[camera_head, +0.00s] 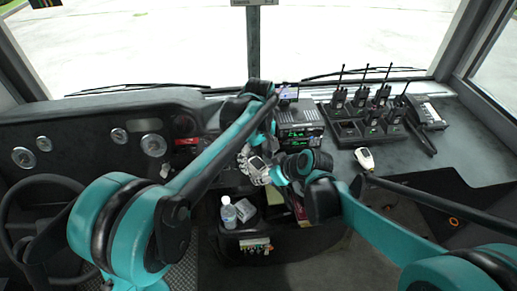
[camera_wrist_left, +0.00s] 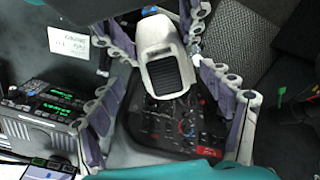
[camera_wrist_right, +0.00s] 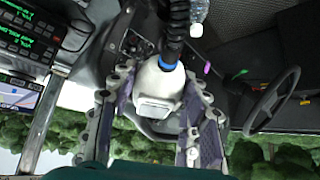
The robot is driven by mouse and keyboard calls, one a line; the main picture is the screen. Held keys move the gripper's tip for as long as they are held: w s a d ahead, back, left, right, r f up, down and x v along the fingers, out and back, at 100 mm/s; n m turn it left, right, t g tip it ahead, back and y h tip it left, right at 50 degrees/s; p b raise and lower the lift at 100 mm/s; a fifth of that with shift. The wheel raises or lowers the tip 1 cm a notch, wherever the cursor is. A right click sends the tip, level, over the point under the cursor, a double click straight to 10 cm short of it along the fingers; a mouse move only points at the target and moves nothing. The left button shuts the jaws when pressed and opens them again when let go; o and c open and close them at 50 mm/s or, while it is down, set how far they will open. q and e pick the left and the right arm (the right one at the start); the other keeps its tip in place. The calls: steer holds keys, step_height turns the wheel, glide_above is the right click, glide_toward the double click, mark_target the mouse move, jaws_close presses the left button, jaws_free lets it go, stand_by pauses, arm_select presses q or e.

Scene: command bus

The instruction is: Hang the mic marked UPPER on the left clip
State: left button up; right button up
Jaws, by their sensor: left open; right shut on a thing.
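A white hand mic (camera_head: 257,166) with a dark face is held low at the middle of the dash. In the left wrist view the mic (camera_wrist_left: 160,55) shows a black grille. In the right wrist view the mic (camera_wrist_right: 158,85) has a blue ring and a black coiled cord. My right gripper (camera_wrist_right: 158,92) is shut on it. My left gripper (camera_wrist_left: 165,85) is open, its fingers spread on either side of the mic. No UPPER marking is readable. A second white mic (camera_head: 365,158) lies on the dash to the right. I cannot make out the left clip.
Stacked radios (camera_head: 300,130) with green displays stand behind the grippers. A charger (camera_head: 348,134) with several handheld radios and a desk phone (camera_head: 425,113) stand right. A bottle (camera_head: 228,212) and a small box (camera_head: 245,209) sit below. The steering wheel (camera_head: 25,205) is far left.

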arm_select(q)
steer(key=shift+f, duration=0.7)
